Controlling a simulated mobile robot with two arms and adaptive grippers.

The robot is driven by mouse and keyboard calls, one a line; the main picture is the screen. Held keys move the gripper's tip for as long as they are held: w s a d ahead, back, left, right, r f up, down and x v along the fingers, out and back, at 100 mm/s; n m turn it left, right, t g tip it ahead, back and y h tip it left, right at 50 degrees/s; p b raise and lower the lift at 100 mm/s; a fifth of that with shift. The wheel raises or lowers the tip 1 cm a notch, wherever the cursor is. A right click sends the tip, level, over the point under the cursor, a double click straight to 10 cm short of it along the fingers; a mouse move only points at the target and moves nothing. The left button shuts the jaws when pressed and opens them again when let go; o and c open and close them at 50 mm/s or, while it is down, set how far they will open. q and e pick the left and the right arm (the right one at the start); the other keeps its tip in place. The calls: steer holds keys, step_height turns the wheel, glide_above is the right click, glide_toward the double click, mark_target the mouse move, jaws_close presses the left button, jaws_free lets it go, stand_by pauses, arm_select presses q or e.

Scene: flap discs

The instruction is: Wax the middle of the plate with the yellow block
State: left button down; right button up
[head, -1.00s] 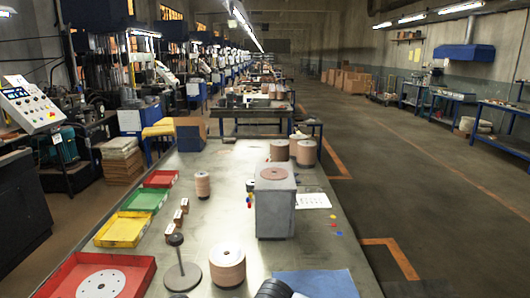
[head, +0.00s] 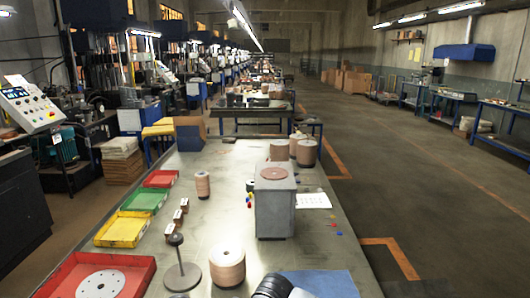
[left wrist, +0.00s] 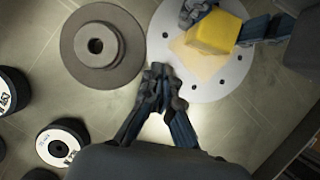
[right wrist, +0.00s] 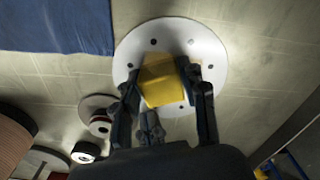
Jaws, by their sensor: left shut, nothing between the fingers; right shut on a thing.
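The plate is a white disc with small holes around it, in the left wrist view (left wrist: 212,82) and the right wrist view (right wrist: 207,45). A pale yellow patch (left wrist: 208,64) shows on its middle. The yellow block (left wrist: 214,33) is over the plate, tilted in the left wrist view; I cannot tell whether it touches. My right gripper (right wrist: 163,84) is shut on the block (right wrist: 166,84), one finger on each side. My left gripper (left wrist: 158,72) is shut and empty beside the plate's edge. Neither gripper is clear in the head view.
A grey stepped disc (left wrist: 122,52) lies just left of the plate, with black rings with white faces (left wrist: 62,142) nearer. A blue cloth (right wrist: 55,25) lies beyond. Coloured trays (head: 122,231), a spindle stand (head: 183,276), disc stacks (head: 227,266) and a grey box (head: 275,213) crowd the table.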

steer(key=shift+s+a, duration=0.2)
steer(key=shift+s, duration=2.2)
steer(key=shift+w+d, duration=0.15)
steer(key=shift+w, duration=1.95)
steer(key=shift+w+d, duration=0.1)
steer(key=shift+w, duration=1.35)
steer(key=shift+s+a+f, duration=0.1)
steer(key=shift+s+a, duration=0.05)
steer(key=shift+s, duration=1.65)
steer(key=shift+s+a, duration=0.1)
steer(key=shift+s, duration=1.65)
steer(key=shift+w+d+r, duration=0.1)
steer(key=shift+w+d, duration=0.05)
steer(key=shift+w, duration=1.7)
steer(key=shift+w+d+r, duration=0.1)
steer(key=shift+w+d, duration=0.05)
steer(key=shift+w, duration=1.65)
steer(key=shift+r, duration=0.1)
steer(key=shift+r, duration=3.4)
